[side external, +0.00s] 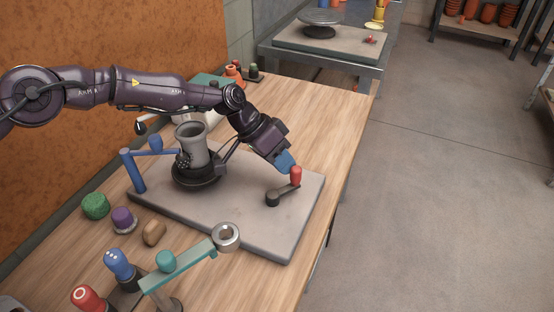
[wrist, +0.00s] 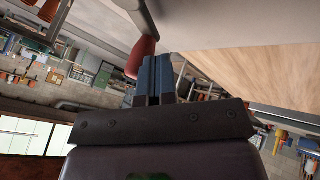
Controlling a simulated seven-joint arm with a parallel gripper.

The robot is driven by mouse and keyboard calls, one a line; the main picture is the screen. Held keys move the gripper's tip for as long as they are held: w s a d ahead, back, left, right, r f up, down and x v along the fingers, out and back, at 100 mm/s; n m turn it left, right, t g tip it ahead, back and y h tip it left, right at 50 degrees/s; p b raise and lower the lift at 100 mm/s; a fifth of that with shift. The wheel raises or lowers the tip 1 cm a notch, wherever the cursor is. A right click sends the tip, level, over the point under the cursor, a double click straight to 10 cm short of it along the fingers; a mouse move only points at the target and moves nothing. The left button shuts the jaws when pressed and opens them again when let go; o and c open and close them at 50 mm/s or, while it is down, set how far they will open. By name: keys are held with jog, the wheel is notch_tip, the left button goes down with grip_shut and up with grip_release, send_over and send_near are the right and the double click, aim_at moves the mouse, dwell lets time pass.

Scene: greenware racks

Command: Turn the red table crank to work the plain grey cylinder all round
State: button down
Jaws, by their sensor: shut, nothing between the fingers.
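The plain grey cylinder (side external: 194,150) stands upright on a black round turntable (side external: 198,178) on the grey board. The red crank handle (side external: 296,175) stands up from the end of a short dark arm, whose black hub (side external: 272,198) sits on the board to the right of the turntable. My gripper (side external: 287,164) has blue fingers, shut and empty, right beside the top of the handle. In the wrist view the red handle (wrist: 141,56) lies just left of the shut fingers (wrist: 154,72); I cannot tell whether they touch it.
A blue post (side external: 133,171) carries an arm with a dark textured head (side external: 183,159) at the cylinder's left side. A teal lever with a metal ring (side external: 225,237) reaches over the board's front edge. Coloured knobs and stamps (side external: 118,263) stand at front left. The board's front middle is clear.

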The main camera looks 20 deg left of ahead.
aim_at(295, 168)
jog(key=shift+s+d+m+g, duration=0.1)
jog(key=shift+d+m+g, duration=0.55)
jog(key=shift+m, duration=0.25)
jog(key=shift+s+d, duration=0.35)
jog(key=shift+d, duration=0.5)
jog(key=shift+s+d, duration=0.45)
jog(key=shift+d, duration=0.05)
jog(key=shift+s+d, duration=0.3)
jog(key=shift+s, duration=0.3)
jog(key=shift+s+d, duration=0.3)
jog(key=shift+s, duration=0.25)
jog(key=s+m+g, duration=0.1)
jog(key=m, duration=0.1)
jog(key=m+g, duration=0.1)
jog(key=m, duration=0.1)
jog(key=shift+s+d+g, duration=0.1)
jog(key=shift+s+g, duration=0.15)
jog(key=shift+s, duration=0.1)
jog(key=shift+s+m, duration=0.15)
jog(key=shift+m, duration=0.15)
jog(key=shift+s, duration=0.35)
jog(key=shift+s+a+m+g+y, duration=0.2)
jog(key=shift+s+m+g+y, duration=0.1)
jog(key=shift+m+g, duration=0.35)
jog(key=shift+s+a+m+g+y, duration=0.25)
jog(key=shift+m+g, duration=0.2)
jog(key=shift+m, duration=0.4)
jog(key=shift+s, duration=0.1)
